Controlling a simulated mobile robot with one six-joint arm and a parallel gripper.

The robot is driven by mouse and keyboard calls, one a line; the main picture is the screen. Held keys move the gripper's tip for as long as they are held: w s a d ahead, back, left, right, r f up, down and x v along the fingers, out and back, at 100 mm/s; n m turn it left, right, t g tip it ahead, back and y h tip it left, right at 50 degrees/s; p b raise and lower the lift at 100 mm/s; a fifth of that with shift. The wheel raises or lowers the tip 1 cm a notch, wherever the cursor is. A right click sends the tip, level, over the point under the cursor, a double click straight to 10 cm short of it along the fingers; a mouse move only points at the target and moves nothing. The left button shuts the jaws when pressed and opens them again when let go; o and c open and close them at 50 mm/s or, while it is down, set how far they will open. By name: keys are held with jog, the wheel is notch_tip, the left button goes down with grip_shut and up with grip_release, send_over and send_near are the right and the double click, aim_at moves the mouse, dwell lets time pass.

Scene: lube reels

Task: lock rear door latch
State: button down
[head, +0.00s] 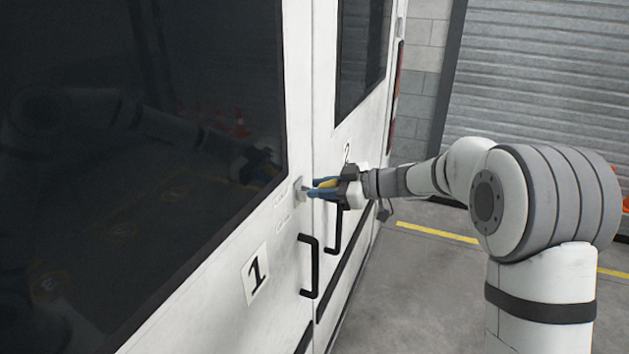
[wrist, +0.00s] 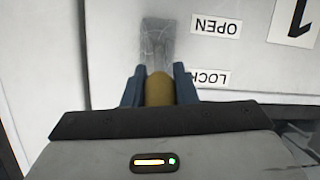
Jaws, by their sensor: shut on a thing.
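The rear door latch is on the white door marked 1. Its grey metal plate (head: 300,190) also shows in the wrist view (wrist: 157,42). Its rounded yellow handle (wrist: 159,89) lies between the two blue fingers of my gripper (wrist: 158,75). My gripper (head: 314,188) is shut on this handle, reaching in from the right. In the wrist view the handle is level with the upside-down LOCK label (wrist: 210,78); the OPEN label (wrist: 215,27) is above it. The fingers hide part of the handle, and I cannot tell whether the latch is fully seated.
Black pull handles (head: 309,266) stand out from both doors just below the latch. A dark window (head: 140,120) fills much of door 1. A grey roller shutter (head: 550,70) is behind at the right. The floor (head: 420,290) right of the doors is clear.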

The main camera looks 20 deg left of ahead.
jog(key=shift+w+r, duration=0.15)
jog(key=shift+r, duration=0.2)
jog(key=c, duration=1.6)
grip_release()
jog(key=o, duration=0.3)
jog(key=shift+f, duration=0.1)
jog(key=shift+o, duration=0.7)
jog(key=shift+f, duration=0.1)
jog(key=shift+d, duration=0.1)
jog(key=b+v, duration=0.1)
jog(key=v, duration=0.6)
jog(key=shift+d+b, duration=0.3)
jog(key=shift+b, duration=0.05)
